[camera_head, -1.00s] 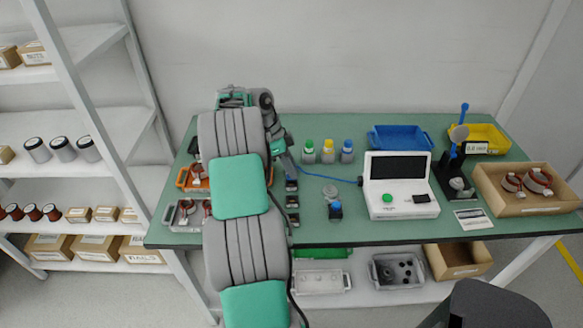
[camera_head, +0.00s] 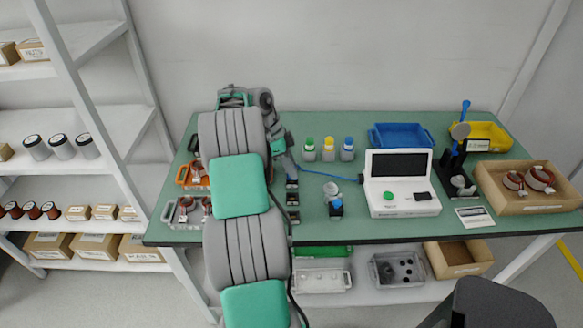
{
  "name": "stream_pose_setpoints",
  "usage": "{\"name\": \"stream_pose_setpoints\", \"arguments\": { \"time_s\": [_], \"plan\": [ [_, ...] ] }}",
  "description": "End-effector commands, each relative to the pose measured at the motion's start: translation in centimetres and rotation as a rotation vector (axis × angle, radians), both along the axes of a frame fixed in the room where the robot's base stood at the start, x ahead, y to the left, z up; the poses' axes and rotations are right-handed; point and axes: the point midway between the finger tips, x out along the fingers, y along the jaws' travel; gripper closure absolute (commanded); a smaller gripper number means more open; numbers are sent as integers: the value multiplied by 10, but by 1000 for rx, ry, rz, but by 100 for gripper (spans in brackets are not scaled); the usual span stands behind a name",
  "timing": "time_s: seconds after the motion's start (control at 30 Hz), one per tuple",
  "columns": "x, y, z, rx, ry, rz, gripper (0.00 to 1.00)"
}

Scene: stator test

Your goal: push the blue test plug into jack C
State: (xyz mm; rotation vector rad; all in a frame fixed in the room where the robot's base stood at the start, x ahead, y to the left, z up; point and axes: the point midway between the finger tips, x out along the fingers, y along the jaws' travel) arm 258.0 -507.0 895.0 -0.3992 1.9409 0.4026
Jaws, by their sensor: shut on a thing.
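My gripper (camera_head: 288,165) is at the end of my arm, low over the left-middle of the green bench. It is shut on the blue test plug, which is mostly hidden by the gripper. A blue cable (camera_head: 328,175) runs from the gripper to the white tester (camera_head: 402,200). A row of small dark jack blocks (camera_head: 292,199) stands just below the gripper in the picture, beside my arm. Their letters are too small to read, so I cannot tell which is jack C, or whether the plug touches a jack.
An orange tray (camera_head: 183,183) and a grey tray (camera_head: 172,214) lie left, partly behind my arm. Several capped bottles (camera_head: 328,150) stand behind the cable. A small blue-and-grey item (camera_head: 335,207) stands right of the jacks. Bare bench lies between it and the tester.

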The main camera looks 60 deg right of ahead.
Motion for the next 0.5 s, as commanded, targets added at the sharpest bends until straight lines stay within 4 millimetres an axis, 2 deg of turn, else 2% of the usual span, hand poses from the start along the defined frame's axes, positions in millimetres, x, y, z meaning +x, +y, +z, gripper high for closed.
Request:
{"name": "stream_pose_setpoints", "arguments": {
  "time_s": [0.5],
  "plan": [
    [0, 0, -10, 0, 0, 0, 100]
  ]
}}
